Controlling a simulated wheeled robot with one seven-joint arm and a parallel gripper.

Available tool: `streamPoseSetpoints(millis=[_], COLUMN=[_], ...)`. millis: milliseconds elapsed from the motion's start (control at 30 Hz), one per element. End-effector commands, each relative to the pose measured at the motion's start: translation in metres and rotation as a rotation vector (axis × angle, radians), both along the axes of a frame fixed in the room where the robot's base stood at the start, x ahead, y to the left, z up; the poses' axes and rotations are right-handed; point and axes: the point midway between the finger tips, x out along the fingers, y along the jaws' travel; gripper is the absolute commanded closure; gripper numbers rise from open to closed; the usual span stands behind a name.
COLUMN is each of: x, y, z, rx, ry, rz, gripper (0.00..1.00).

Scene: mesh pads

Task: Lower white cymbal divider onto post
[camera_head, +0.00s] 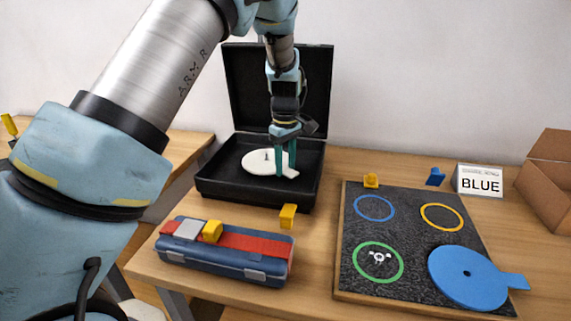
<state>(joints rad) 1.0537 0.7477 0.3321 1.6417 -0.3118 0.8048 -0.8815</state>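The white cymbal divider (257,161) is a pale disc with a tab at its right, inside the open black case (250,190). It looks flat and low in the case. A small dark post tip (266,155) shows near the disc's middle; I cannot tell whether the disc is fully seated around it. My gripper (285,172) points down, with its two green fingers at the tab side of the disc. The fingers stand a little apart at the tab. Whether they grip it or only straddle it is not clear.
A dark mesh pad (410,225) with coloured rings lies at right, with a blue disc (467,274) on its front corner. A blue and red box (225,255) and yellow block (288,215) stand before the case. A BLUE sign (480,182) and cardboard box (548,175) stand behind right.

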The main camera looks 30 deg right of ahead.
Motion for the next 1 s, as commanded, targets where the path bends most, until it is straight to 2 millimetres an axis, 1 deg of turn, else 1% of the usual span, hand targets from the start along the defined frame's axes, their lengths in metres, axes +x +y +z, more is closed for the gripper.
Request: streamPoseSetpoints(millis=[33,267,300,500,600,667,767,1000], x=[0.0,0.0,0.0,0.0,0.0,0.001,0.001,0.0], y=[0.0,0.0,0.0,0.0,-0.001,-0.001,-0.001,-0.001], z=[0.0,0.0,0.0,0.0,0.004,0.01,0.025,0.073], rx=[0.0,0.0,0.0,0.0,-0.002,-0.003,-0.003,-0.004], ry=[0.0,0.0,0.0,0.0,-0.002,-0.002,-0.003,-0.002], rz=[0.0,0.0,0.0,0.0,0.0,0.0,-0.001,-0.001], gripper=[0.49,0.24,0.22,0.22,0.22,0.22,0.22,0.22])
